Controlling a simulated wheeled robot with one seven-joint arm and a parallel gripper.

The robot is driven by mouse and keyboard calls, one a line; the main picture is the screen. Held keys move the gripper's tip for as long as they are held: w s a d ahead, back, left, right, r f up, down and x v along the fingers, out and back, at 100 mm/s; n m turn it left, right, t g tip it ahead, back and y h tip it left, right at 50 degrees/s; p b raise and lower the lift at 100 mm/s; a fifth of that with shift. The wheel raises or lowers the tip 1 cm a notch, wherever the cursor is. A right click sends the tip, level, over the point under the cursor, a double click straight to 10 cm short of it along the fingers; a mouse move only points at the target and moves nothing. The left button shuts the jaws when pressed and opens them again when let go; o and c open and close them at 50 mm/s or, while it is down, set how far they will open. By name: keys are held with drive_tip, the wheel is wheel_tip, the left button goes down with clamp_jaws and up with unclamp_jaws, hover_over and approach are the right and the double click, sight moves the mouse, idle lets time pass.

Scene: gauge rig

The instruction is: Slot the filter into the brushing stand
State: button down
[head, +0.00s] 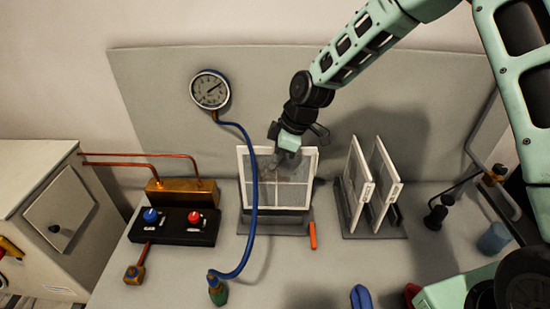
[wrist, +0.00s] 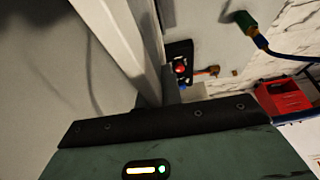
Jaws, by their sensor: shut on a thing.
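A white-framed filter (head: 279,194) with a grey cross-barred face stands upright in the middle of the head view. My gripper (head: 279,158) is shut on its top edge from above. The filter's lower edge is at a low grey stand (head: 298,228), which seems to be the brushing stand. I cannot tell whether the edge is fully seated in it. In the wrist view, white frame edges (wrist: 118,32) run down past the dark bar at the front of my wrist. The fingertips are hidden there.
A second grey stand (head: 375,233) at the right holds two upright white-framed filters (head: 357,185). A blue hose (head: 254,190) from the gauge (head: 210,90) hangs in front of the held filter. An orange-handled tool (head: 312,235) and a black knob box (head: 175,227) are close by.

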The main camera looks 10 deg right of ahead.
drive_tip(key=shift+f, duration=0.1)
wheel_tip(320, 180, down, 4)
drive_tip(key=b, duration=0.3)
idle(1.1)
drive_tip(key=shift+r+p, duration=2.4)
drive_tip(key=shift+r, duration=1.2)
drive_tip(key=shift+f, duration=0.15)
